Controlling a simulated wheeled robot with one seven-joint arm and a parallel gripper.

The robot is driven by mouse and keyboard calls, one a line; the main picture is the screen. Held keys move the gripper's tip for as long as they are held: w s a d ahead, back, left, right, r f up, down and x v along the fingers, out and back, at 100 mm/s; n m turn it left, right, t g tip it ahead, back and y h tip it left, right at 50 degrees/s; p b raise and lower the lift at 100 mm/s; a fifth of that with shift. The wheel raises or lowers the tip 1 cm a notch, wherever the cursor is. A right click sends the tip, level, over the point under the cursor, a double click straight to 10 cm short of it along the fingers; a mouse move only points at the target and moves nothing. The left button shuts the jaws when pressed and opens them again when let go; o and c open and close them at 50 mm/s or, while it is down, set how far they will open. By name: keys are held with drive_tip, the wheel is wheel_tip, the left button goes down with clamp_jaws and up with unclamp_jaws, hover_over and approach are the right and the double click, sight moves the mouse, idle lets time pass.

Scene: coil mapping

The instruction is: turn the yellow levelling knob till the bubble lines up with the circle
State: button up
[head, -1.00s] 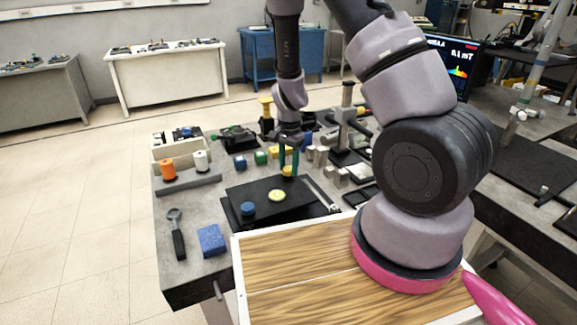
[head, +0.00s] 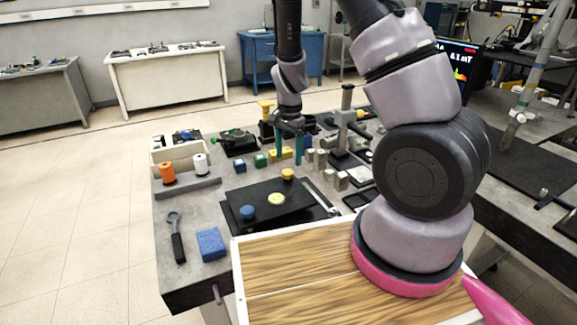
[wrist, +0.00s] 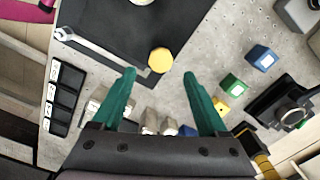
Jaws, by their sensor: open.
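The yellow levelling knob (head: 288,174) sits at the far edge of the black plate (head: 238,196). The knob also shows in the wrist view (wrist: 159,60). My gripper (head: 289,162) is open and empty, its green fingers apart, just above and behind the knob. In the wrist view the fingertips (wrist: 159,75) lie either side of the knob's line, with the knob beyond them. A round pale-yellow level (head: 276,199) lies on the plate. Its bubble and circle are too small to read. A blue knob (head: 248,212) is at the plate's near left.
A wrench (wrist: 90,45) lies along the plate's right side. Grey metal blocks (head: 340,180) stand right of the knob. Green (head: 261,160) and blue (head: 240,163) cubes are behind. A blue block (head: 211,243) lies in front.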

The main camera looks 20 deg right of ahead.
wheel_tip(320, 180, up, 5)
drive_tip(key=shift+d+r, duration=0.1)
idle(0.3)
wheel_tip(320, 180, up, 20)
drive_tip(key=n+t+y, duration=0.3)
hover_over(289, 171)
drive_tip(key=s+d, duration=0.2)
drive_tip(key=s, duration=0.4)
drive_tip(key=s+d+r+n+t+h, duration=0.1)
drive_tip(key=s+d+r+n+t, duration=0.2)
drive_tip(key=s+r, duration=0.8)
drive_tip(key=shift+s+t, duration=0.55)
drive_tip(key=shift+t, duration=0.05)
